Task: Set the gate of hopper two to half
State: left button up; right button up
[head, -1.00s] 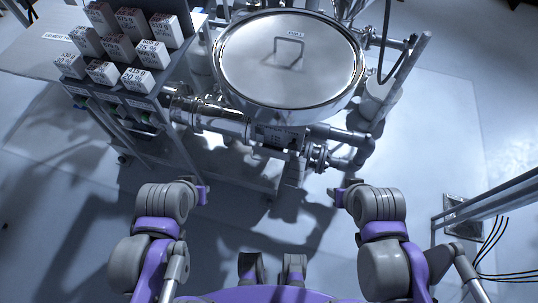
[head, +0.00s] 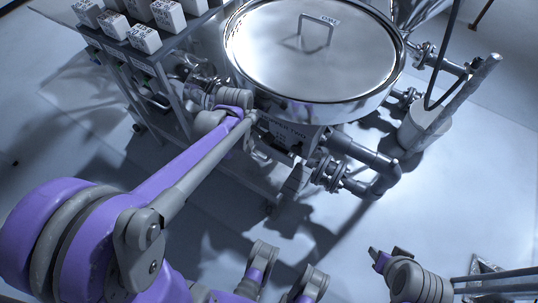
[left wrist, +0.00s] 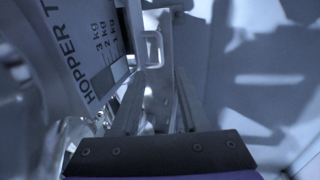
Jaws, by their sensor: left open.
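The hopper label plate (head: 290,133) is on the front of the steel vessel; its text is small there. In the left wrist view the plate (left wrist: 84,48) reads "HOPPER T", cut off, with marks for 3, 2 and 1 kg. A pale handle loop (left wrist: 161,50) stands beside the plate, ahead of my fingers. My left gripper (head: 251,121) is beside the plate in the head view. In the left wrist view my left gripper (left wrist: 158,88) is open, its fingers apart with nothing clearly held. My right gripper (head: 389,256) is low at the right, away from the hopper.
The big lidded vessel (head: 312,45) stands above the plate. Pipes and a valve (head: 328,172) lie just right of it. A rack with labelled white blocks (head: 146,38) stands at the left.

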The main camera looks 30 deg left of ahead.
aim_at(257, 156)
pick_arm(q)
jog(key=f+b, duration=0.1)
jog(key=f, duration=0.2)
jog(key=w+f+b, duration=0.1)
jog(key=f, duration=0.2)
jog(key=w+f+b, duration=0.1)
jog(key=f, duration=0.3)
jog(key=shift+f, duration=0.1)
jog(key=shift+s, duration=0.1)
grip_shut()
dwell(1.1)
